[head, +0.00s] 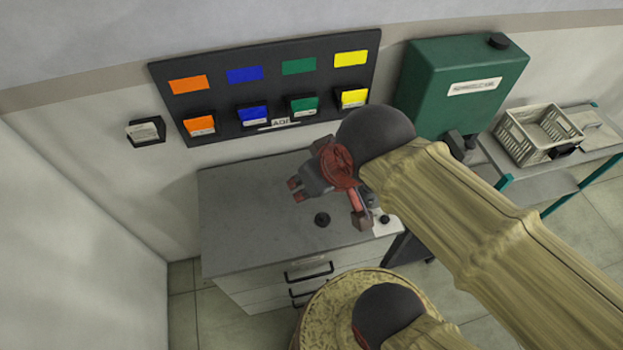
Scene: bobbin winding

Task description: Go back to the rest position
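My gripper (297,190) hangs in the air over the grey cabinet top, at the end of my arm, pointing to the left. Its red tips lie close together in this view, and I cannot tell whether there is a gap between them. I see nothing clearly held in it. A red bracket at my wrist reaches down toward the front right of the cabinet top.
The grey cabinet (240,225) carries a small dark round part (322,219); its left side is clear. A black wall panel (221,90) holds coloured bins and labels. A green machine (426,80) stands right, beside a bench with a beige crate (513,146).

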